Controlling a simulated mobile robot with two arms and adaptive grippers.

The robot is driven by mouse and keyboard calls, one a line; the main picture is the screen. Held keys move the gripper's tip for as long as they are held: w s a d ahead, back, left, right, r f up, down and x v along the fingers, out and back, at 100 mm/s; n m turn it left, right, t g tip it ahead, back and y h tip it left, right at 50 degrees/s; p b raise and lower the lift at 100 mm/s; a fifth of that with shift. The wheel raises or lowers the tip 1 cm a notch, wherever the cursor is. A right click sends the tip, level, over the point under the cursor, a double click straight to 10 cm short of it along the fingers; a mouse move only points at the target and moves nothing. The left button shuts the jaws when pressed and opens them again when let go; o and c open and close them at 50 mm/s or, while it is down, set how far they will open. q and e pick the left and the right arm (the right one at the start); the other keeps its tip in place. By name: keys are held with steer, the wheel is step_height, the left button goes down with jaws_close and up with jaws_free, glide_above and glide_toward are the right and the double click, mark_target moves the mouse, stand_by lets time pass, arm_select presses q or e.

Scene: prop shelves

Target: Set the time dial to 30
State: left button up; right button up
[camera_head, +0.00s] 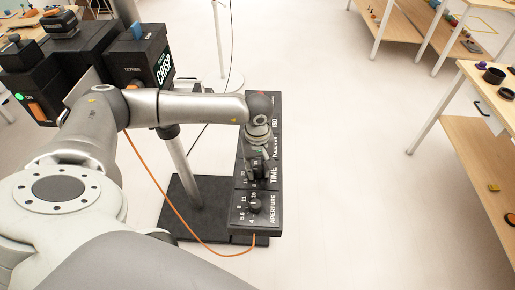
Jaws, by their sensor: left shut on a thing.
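A tall black control panel (244,207) stands in the middle of the camera_head view, with white labels ISO, TIME and APERTURE running along its right side. The time dial (259,172) sits beside the TIME label, and its pointer reading is too small and too covered to tell. My left gripper (258,160) reaches the panel from above and is shut on the time dial, hiding much of it. The aperture dial (255,204) below it is uncovered. My right gripper is not in view.
Black boxes with switches, one marked CRISP (163,69), stand at the upper left. An orange cable (165,188) hangs to the panel's foot. A black base plate (186,200) lies on the floor. Wooden shelves (480,140) with small props stand at the right. The floor between is clear.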

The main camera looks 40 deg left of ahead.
mark_target(257, 168)
arm_select(q)
steer(key=o, duration=1)
steer(key=shift+o, duration=0.2)
step_height(257, 168, up, 12)
